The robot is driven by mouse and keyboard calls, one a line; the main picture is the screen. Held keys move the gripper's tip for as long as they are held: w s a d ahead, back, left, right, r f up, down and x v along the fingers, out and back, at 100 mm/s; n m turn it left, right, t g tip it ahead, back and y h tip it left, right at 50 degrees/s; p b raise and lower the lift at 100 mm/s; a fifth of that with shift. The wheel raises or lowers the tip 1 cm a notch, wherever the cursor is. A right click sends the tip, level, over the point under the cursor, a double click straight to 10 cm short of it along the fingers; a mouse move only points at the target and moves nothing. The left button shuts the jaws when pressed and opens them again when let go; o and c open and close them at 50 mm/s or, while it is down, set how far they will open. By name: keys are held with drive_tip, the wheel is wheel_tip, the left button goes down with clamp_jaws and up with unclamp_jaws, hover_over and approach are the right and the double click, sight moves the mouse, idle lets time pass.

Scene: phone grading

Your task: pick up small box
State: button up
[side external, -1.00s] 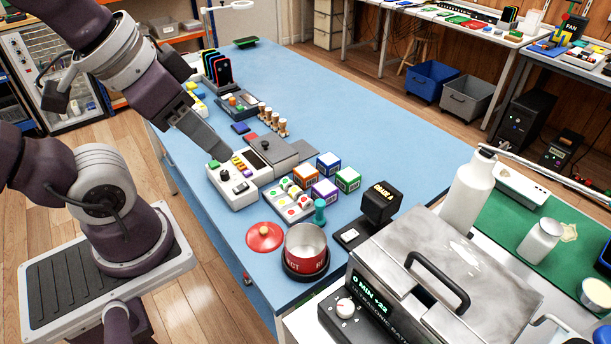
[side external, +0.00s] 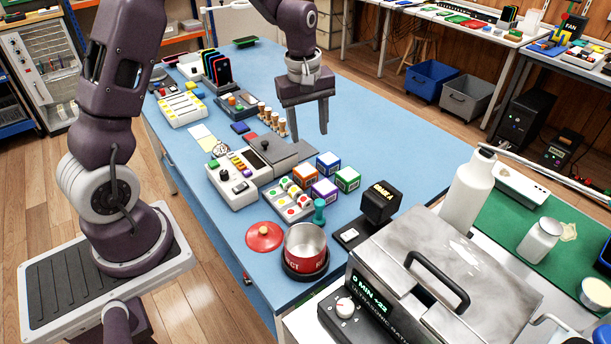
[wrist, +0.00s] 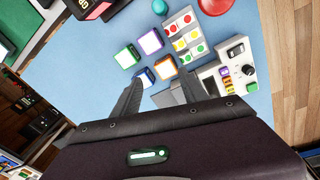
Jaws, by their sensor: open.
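Several small cube-shaped boxes with white labels stand in a cluster on the blue table: a blue box (side external: 328,163), a green box (side external: 347,180), an orange box (side external: 305,175) and a purple box (side external: 322,191). In the wrist view they show ahead of the fingers: blue (wrist: 145,77), orange (wrist: 166,68), green (wrist: 127,56) and purple (wrist: 150,42). My gripper (side external: 308,135) is open and empty, fingers pointing down, above the table and apart from the boxes. In the wrist view its fingertips (wrist: 159,77) frame the blue and orange boxes.
A tray of colour-dotted blocks (side external: 279,208) and a teal peg (side external: 319,212) stand close to the boxes. A grey and white device (side external: 232,190) is to the left. A red pot (side external: 304,248) and a black display (side external: 381,202) are nearer. The table's right half is clear.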

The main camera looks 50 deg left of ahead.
sight(305, 169)
drive_tip(key=a+f+n, duration=0.1)
drive_tip(key=f, duration=0.2)
drive_tip(key=w+a+f+n, duration=0.1)
drive_tip(key=f, duration=0.3)
drive_tip(key=w+a+f+n+g, duration=0.1)
drive_tip(key=f, duration=0.2)
drive_tip(key=shift+a+f+n, duration=0.25)
drive_tip(key=shift+a+n, duration=0.05)
drive_tip(key=shift+a, duration=0.1)
wheel_tip(305, 169, down, 7)
drive_tip(key=shift+a+f, duration=0.1)
drive_tip(key=c, duration=1)
